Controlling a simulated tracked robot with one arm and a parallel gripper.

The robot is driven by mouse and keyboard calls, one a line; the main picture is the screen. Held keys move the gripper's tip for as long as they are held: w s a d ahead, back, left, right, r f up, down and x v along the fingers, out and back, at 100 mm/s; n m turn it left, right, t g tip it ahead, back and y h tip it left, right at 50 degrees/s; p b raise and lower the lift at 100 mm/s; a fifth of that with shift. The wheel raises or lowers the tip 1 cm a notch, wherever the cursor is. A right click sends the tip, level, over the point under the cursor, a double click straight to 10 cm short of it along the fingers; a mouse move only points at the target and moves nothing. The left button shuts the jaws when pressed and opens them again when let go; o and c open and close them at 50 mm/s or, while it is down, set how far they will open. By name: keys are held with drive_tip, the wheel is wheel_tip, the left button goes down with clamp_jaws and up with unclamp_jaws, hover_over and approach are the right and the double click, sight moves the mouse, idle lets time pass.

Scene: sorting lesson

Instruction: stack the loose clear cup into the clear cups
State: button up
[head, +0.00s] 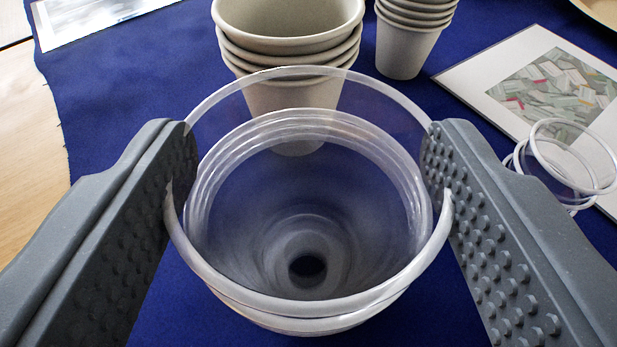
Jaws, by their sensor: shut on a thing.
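My gripper (309,165) is shut on a large clear cup (300,297), with one studded grey finger against each side of its rim. The cup is upright and its mouth faces me. Through its wall I see several closely spaced clear rims (310,124), which look like the stack of clear cups around or below it. A dark round spot shows at the bottom centre. I cannot tell how deep the held cup sits in the stack or whether they touch. The stack's base is hidden.
A stack of beige cups (288,45) stands just behind the held cup. A smaller beige stack (405,50) is farther back. Smaller clear cups (570,165) are at right by a picture card (462,75). The blue cloth (120,80) is clear at left.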

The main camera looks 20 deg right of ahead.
drive_tip(key=shift+s+f, duration=0.1)
drive_tip(key=shift+f, duration=0.2)
drive_tip(key=o, duration=0.9)
drive_tip(key=shift+r, duration=0.25)
drive_tip(key=shift+s+a+r, duration=0.1)
drive_tip(key=shift+s+r, duration=0.1)
drive_tip(key=shift+r, duration=0.1)
drive_tip(key=p+v, duration=0.2)
drive_tip(key=v, duration=0.9)
drive_tip(key=shift+s+r+p, duration=0.2)
drive_tip(key=shift+p, duration=0.2)
